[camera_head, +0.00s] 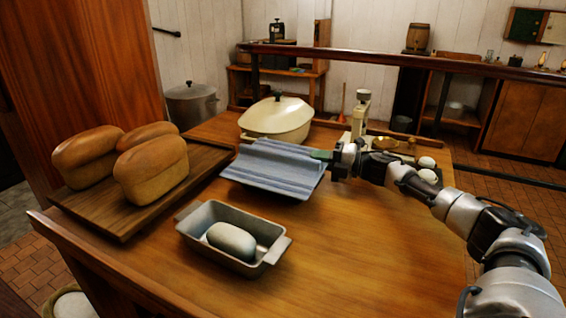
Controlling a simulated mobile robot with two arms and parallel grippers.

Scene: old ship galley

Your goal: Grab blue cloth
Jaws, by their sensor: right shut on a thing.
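The blue cloth (270,170) is light blue with stripes and folds. It is in the middle of the wooden table, between the covered dish and the loaf pan. My right gripper (322,156) reaches in from the right and is shut on the cloth's right upper edge. The fingertips are partly hidden at the cloth. I cannot tell whether the cloth is lifted off the table. My left gripper is not in view.
A metal loaf pan (199,217) with dough (231,241) stands in front of the cloth. Bread loaves (150,170) lie on a wooden board (122,227) at left. A cream lidded dish (275,119) is behind. A scale (361,112) and eggs (426,162) are at right. The table's front right is clear.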

